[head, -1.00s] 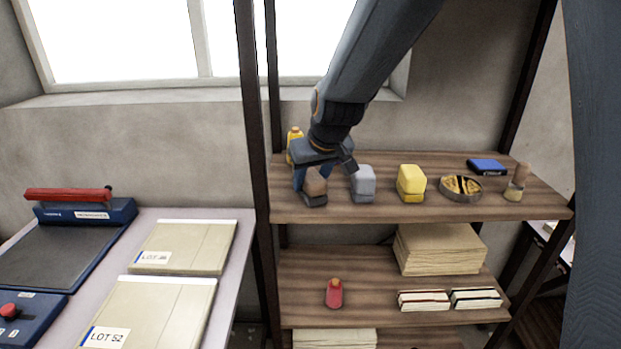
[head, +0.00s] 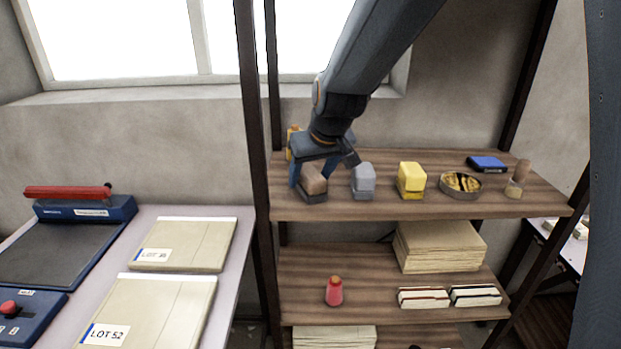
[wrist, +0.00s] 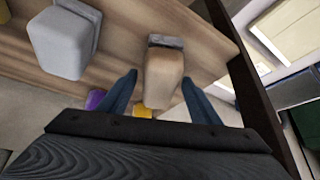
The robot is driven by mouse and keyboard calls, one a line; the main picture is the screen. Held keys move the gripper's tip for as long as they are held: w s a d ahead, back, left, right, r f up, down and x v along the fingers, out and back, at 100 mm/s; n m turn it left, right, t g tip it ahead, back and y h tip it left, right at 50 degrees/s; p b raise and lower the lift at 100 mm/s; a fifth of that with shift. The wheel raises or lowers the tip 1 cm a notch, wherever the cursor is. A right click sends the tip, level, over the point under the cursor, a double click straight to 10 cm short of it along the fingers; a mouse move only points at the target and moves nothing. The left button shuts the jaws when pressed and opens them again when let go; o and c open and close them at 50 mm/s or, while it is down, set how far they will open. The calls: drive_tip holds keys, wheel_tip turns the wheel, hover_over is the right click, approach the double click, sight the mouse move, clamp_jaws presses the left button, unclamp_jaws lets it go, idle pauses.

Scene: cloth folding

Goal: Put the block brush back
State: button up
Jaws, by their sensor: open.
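The block brush (head: 313,182), a brown wooden block on a dark base, stands on the upper shelf (head: 450,207) near its left end. It also shows in the wrist view (wrist: 165,72), lying in line with the gap between the fingers. My gripper (head: 312,183) is open at the brush, with a blue finger visible on the brush's left side. In the wrist view my gripper (wrist: 158,92) has one finger on each side of the brush, with visible gaps. Contact with the shelf under the brush is partly hidden.
A grey block (head: 363,181) stands close to the right of the brush, then a yellow block (head: 411,181) and a round tin (head: 460,186). A yellow bottle (head: 293,140) is behind my gripper. The dark shelf post (head: 254,150) rises close on the left.

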drive_tip(key=b+v, duration=0.2)
drive_tip(key=v, duration=0.9)
drive_tip(key=s+d+f+m+g+h, duration=0.1)
drive_tip(key=s+d+f+m+g, duration=0.1)
drive_tip(key=s+d+f, duration=0.5)
drive_tip(key=s+d+f+m+g+h, duration=0.1)
drive_tip(key=s+d+f+m+g, duration=0.1)
drive_tip(key=s+d+f, duration=0.6)
wheel_tip(320, 180, down, 5)
drive_tip(key=shift+s+f, duration=0.1)
drive_tip(key=shift+s, duration=0.75)
